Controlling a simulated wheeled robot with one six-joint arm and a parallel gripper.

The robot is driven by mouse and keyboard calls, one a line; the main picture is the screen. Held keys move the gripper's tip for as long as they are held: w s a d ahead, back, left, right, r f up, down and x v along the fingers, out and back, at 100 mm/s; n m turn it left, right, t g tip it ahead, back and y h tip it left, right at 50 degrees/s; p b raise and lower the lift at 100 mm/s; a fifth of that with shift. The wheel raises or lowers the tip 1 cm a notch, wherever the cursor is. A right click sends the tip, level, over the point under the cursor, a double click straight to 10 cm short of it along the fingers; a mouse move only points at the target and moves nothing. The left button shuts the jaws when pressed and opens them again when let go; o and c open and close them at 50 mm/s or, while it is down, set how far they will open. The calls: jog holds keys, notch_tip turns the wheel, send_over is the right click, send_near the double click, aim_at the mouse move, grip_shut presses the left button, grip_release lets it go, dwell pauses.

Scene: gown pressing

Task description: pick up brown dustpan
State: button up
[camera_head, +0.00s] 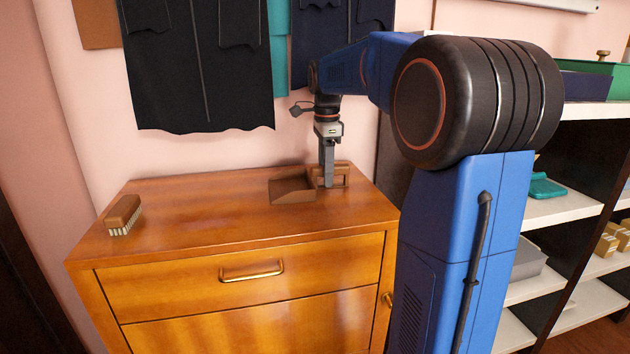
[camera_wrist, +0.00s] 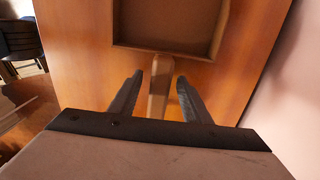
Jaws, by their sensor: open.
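The brown dustpan (camera_head: 291,189) lies on top of the wooden cabinet, toward its back right. My gripper (camera_head: 328,184) points down over the handle end of the dustpan, close to the cabinet top. In the wrist view the dustpan's pan (camera_wrist: 172,24) is at the top, and its handle runs down between the two fingers of my gripper (camera_wrist: 160,95). The fingers are open, one on each side of the handle, with a visible gap on both sides. The lower end of the handle is hidden behind the gripper body.
The wooden cabinet (camera_head: 230,227) has a brush (camera_head: 123,214) at its left end. Its middle top is clear. Dark garments (camera_head: 200,65) hang on the pink wall behind. Shelves (camera_head: 560,208) with boxes stand at the right.

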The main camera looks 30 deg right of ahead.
jog(key=shift+f, duration=0.55)
grip_shut()
